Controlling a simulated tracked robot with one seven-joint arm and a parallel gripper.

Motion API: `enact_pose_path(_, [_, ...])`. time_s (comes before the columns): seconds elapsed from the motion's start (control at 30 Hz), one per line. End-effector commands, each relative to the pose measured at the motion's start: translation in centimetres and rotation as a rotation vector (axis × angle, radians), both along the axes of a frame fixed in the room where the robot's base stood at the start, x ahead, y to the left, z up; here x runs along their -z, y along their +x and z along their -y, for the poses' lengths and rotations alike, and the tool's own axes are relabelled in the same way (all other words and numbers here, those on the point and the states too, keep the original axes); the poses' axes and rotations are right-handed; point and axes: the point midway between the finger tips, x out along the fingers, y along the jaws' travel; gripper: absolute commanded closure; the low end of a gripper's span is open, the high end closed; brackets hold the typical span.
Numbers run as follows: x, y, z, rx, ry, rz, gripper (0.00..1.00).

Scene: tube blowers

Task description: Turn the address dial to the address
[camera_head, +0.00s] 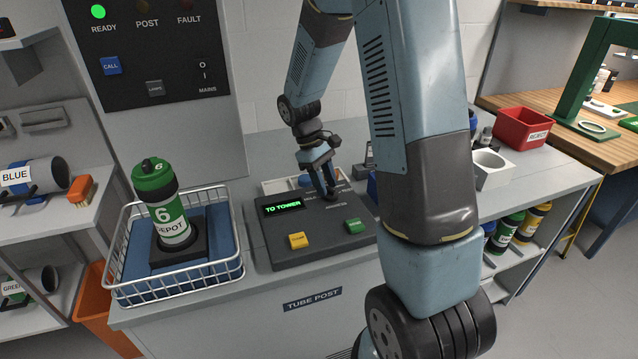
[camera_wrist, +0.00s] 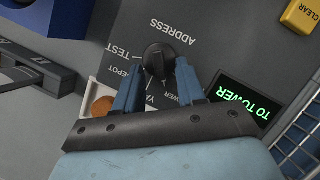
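The address dial (camera_wrist: 158,58) is a dark knob on the grey console (camera_head: 285,226). In the head view my gripper (camera_head: 328,189) is at the console's back right. The green-lit display (camera_head: 283,207) reads TO TOWER.
A green carrier (camera_head: 168,215) marked 6 DEPOT stands in a wire basket (camera_head: 128,281) left of the console. A yellow button (camera_head: 297,240) and a green button (camera_head: 353,226) are at the console's front. The READY lamp (camera_head: 98,11) glows green.

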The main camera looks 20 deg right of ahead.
Motion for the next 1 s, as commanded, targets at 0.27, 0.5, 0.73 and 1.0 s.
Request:
enact_pose_path(0.27, [-1.8, 0.8, -0.5, -0.001, 0.000, 0.005, 0.61])
enact_pose_path(0.5, [-6.1, 2.3, -1.5, -0.001, 0.001, 0.006, 0.61])
enact_pose_path(0.73, [-9.9, 3.6, -2.4, -0.002, 0.000, 0.002, 0.61])
enact_pose_path(1.0, [-12.4, 4.4, -3.0, 0.000, 0.000, 0.000, 0.61])
